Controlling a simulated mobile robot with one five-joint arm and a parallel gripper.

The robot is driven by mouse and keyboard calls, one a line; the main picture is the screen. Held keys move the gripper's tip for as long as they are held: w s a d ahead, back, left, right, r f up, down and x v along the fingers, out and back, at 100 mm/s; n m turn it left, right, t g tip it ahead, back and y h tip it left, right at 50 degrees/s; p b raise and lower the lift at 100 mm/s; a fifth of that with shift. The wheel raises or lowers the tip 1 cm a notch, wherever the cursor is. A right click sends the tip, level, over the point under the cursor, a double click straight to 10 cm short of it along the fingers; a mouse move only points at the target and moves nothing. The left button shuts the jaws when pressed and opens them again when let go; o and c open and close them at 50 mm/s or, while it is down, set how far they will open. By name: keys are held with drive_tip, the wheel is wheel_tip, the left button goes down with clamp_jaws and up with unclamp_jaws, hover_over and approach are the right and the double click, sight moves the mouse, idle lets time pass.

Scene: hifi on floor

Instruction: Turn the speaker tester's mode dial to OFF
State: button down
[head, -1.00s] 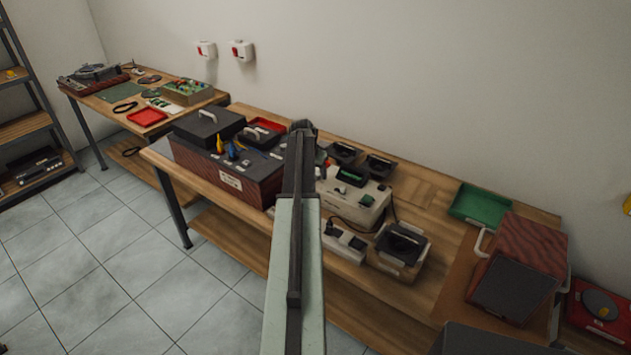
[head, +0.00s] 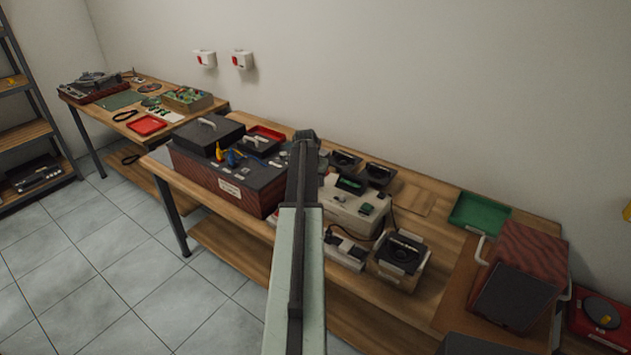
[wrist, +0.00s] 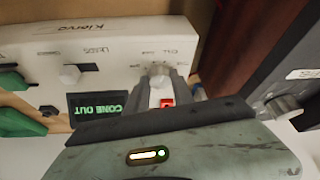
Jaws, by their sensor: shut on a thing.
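The speaker tester (head: 352,207) is a cream box on the workbench, partly behind my arm in the head view. In the wrist view its panel (wrist: 105,50) is upside down, with a green-lit display (wrist: 97,104) reading "CONE OUT". A pale round mode dial (wrist: 158,70) sits on the panel. My gripper (wrist: 160,82) is shut on this dial, its grey fingers on either side. The fingers cover part of the dial, and I cannot tell which mark it points to. A small red patch (wrist: 167,102) shows between the fingers. My gripper is hidden in the head view.
A white slider or knob (wrist: 72,74) and green parts (wrist: 18,122) are beside the display. A speaker in a wooden box (head: 402,250) stands right of the tester. A dark red case (head: 228,180) is to the left. A green tray (head: 480,210) lies further right.

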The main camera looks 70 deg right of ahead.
drive_tip(key=n+t, duration=0.1)
drive_tip(key=n, duration=0.3)
drive_tip(key=shift+s+t, duration=0.2)
drive_tip(key=shift+t, duration=0.2)
drive_tip(key=n+t+y, duration=0.1)
drive_tip(key=n, duration=0.3)
drive_tip(key=shift+s+d, duration=0.1)
drive_tip(key=n+t+y, duration=0.1)
drive_tip(key=n, duration=0.3)
drive_tip(key=shift+d+n, duration=0.15)
drive_tip(key=shift+n, duration=0.15)
drive_tip(key=shift+s+n+t+y, duration=0.1)
drive_tip(key=shift+n+t+y, duration=0.6)
drive_tip(key=shift+n, duration=1.2)
drive_tip(key=shift+g+y, duration=0.3)
drive_tip(key=c, duration=1.1)
unclamp_jaws()
drive_tip(key=shift+r, duration=0.1)
